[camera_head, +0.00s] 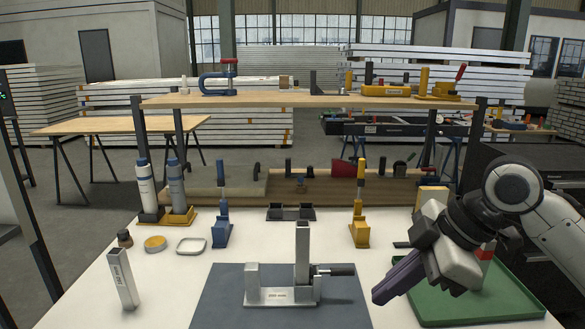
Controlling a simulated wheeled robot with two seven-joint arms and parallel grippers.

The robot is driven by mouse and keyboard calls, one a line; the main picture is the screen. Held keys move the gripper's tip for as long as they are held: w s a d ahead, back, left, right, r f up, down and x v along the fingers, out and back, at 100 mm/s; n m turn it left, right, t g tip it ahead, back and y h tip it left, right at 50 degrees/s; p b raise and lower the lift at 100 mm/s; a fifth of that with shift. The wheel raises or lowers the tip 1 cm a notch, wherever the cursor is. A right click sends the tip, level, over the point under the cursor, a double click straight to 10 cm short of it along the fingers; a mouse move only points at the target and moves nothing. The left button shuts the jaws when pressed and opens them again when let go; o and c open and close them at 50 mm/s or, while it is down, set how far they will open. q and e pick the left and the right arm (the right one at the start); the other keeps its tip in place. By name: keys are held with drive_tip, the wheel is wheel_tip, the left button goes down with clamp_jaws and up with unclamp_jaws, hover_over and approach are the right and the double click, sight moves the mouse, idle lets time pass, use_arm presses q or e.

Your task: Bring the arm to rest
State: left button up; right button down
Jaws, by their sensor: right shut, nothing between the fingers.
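My right arm comes in from the right edge. Its gripper (385,293) hangs over the left part of the green tray (480,314), tilted down and to the left. The jaws are shut with nothing held. The gripper is to the right of the metal fixture (280,297) on the grey mat (222,306), apart from it. The fixture holds an upright square metal tube (302,250), with a dark-handled clamp (335,271) at its right side. My left gripper is not in view.
A loose metal tube (122,280) stands at the table's left. Blue (222,232) and yellow (359,232) holders stand behind the mat. Two bottles (147,192) stand at the back left. A red-topped block (485,252) is partly hidden behind my gripper. A wooden shelf (310,101) spans the back.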

drive_tip(key=s+a+f+m+t+y, duration=0.1)
drive_tip(key=a+f+m+t, duration=0.2)
drive_tip(key=f, duration=0.9)
drive_tip(key=s+a+f+m, duration=0.1)
drive_tip(key=a+f+m, duration=0.3)
drive_tip(key=f, duration=0.7)
drive_tip(key=s+d+f+m+t+h, duration=0.1)
drive_tip(key=s+d+f+m+h, duration=0.1)
drive_tip(key=s+f, duration=0.5)
drive_tip(key=s+d+f+m+t+h, duration=0.1)
drive_tip(key=s+d+f+m+h, duration=0.1)
drive_tip(key=s+d+f+m, duration=0.3)
drive_tip(key=s+d+f, duration=0.1)
drive_tip(key=s+f, duration=0.2)
drive_tip(key=s, duration=0.3)
drive_tip(key=shift+s+d+f+m+t, duration=0.15)
drive_tip(key=shift+s+f+m+t, duration=0.15)
drive_tip(key=shift+s+t, duration=0.1)
